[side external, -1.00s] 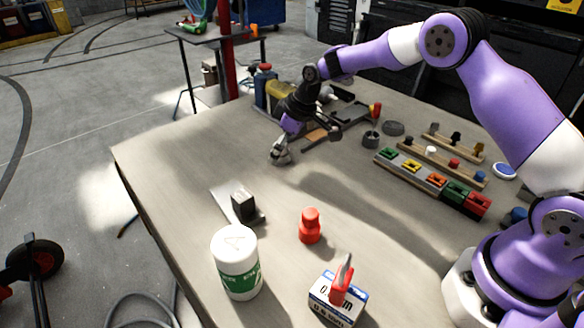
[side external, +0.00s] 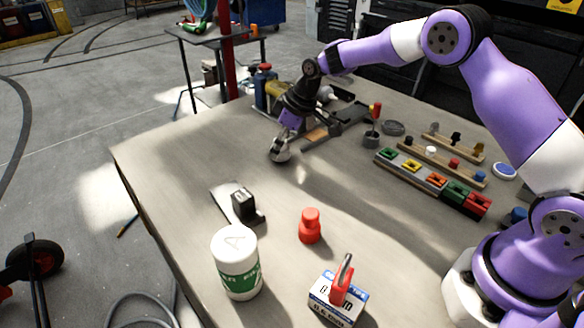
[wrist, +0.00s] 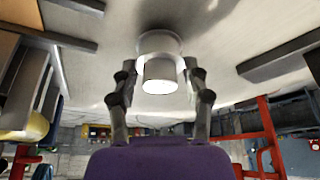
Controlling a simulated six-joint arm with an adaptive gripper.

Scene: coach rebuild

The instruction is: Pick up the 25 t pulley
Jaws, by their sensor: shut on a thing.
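The pulley (wrist: 160,78) is a pale metal cylinder with a wider round flange. In the wrist view it sits between the two fingertips of my gripper (wrist: 161,68), which are shut on it from both sides. In the side view my gripper (side external: 281,147) points down at the far left part of the table, with the small grey pulley (side external: 280,157) at its tips. The pulley is at or very near the table top; I cannot tell whether it touches. Its tooth count is not readable.
On the table (side external: 180,160) stand a white-green tub (side external: 237,265), a red knob (side external: 310,227), a black block (side external: 243,205) and a small box (side external: 337,300). Tools lie behind my gripper. Racks of coloured parts (side external: 433,180) are at the right.

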